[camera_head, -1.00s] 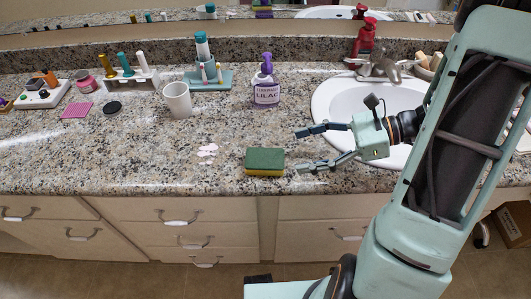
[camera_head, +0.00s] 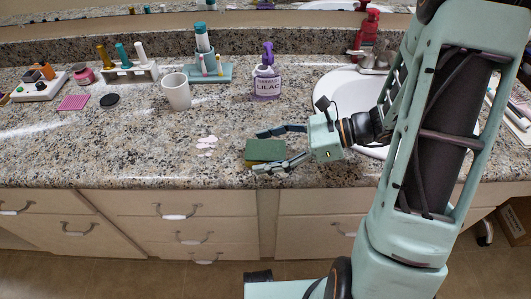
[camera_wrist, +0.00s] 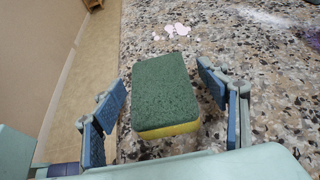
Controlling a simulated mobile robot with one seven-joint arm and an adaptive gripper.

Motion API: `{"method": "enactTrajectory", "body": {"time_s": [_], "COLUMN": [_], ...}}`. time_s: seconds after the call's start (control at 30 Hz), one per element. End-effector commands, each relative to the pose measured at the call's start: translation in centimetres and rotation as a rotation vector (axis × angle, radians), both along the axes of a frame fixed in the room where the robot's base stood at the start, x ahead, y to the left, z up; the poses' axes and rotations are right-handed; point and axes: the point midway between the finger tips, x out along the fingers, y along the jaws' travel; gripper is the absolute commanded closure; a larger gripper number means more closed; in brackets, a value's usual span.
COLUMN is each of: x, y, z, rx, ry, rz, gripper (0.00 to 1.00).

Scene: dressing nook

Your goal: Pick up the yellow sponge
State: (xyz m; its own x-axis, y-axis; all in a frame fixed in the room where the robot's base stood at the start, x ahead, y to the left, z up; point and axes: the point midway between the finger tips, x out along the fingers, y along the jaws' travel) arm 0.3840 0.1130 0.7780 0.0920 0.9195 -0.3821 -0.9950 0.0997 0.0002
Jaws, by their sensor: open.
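The yellow sponge (camera_head: 265,150) has a green scouring top and lies flat on the granite counter near its front edge. In the wrist view the sponge (camera_wrist: 164,92) shows its green top and a yellow side facing me. My gripper (camera_head: 268,150) is open, with its fingers reaching in from the right around the sponge. In the wrist view the fingers of my gripper (camera_wrist: 162,98) stand on either side of the sponge, with a visible gap on each side. The near finger hides the sponge's front lower part in the head view.
A pink-white spill (camera_head: 207,146) lies left of the sponge. A white mug (camera_head: 176,93) and a lilac soap bottle (camera_head: 267,80) stand behind. The sink (camera_head: 340,88) is to the right, partly behind my arm. The counter's front edge (camera_head: 150,187) is close.

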Motion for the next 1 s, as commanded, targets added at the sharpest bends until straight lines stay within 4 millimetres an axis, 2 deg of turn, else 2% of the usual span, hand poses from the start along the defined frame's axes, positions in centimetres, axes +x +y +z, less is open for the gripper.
{"method": "enactTrajectory", "body": {"time_s": [0.07,0.33,0.77,0.87,1.0], "x": [0.0,0.0,0.0,0.1,0.0], "y": [0.0,-0.1,-0.1,-0.1,-0.1], "z": [0.0,0.0,0.5,1.4,3.7], "rx": [0.0,0.0,0.0,-0.001,-0.001], "ry": [0.0,0.0,-0.002,-0.002,-0.004], "rz": [0.0,0.0,0.0,0.0,0.001], "gripper": [0.33,0.61,0.62,0.62,0.62]}}
